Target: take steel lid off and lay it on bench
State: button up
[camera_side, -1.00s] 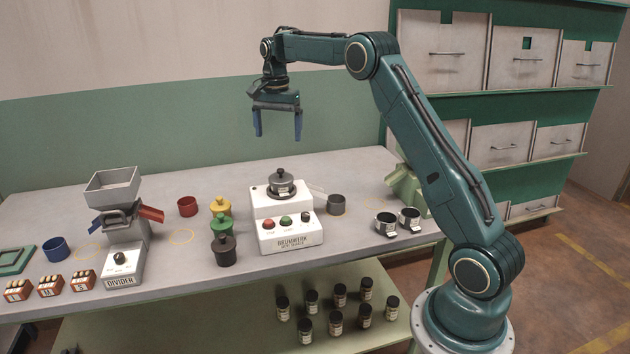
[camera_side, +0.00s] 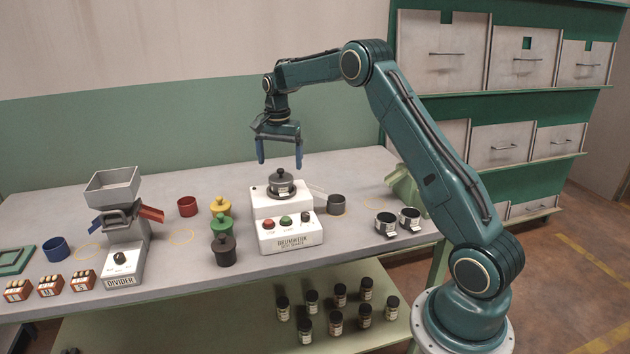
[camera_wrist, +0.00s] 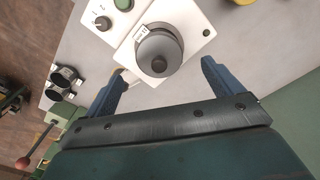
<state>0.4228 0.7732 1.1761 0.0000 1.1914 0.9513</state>
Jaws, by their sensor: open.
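The steel lid (camera_side: 281,180) is grey and round with a dark knob on top. It sits on a pot on the white machine with red and green buttons (camera_side: 290,233). In the wrist view the lid (camera_wrist: 158,58) is seen from above, just beyond the fingertips and apart from them. My gripper (camera_side: 280,164) is open and empty, with its blue fingers pointing down just above the lid. In the wrist view its fingertips (camera_wrist: 163,72) are spread to either side below the lid. The bare bench (camera_side: 345,240) lies around the machine.
A divider machine (camera_side: 125,262) stands at left. Some bench in front of the grey cup is clear.

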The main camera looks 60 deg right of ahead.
aim_at(280, 169)
jog(key=shift+d+f, duration=0.1)
jog(key=shift+f, duration=2.2)
jog(key=c, duration=1.1)
jog(key=shift+o, duration=0.2)
jog(key=shift+r, duration=0.15)
notch_tip(280, 169, up, 20)
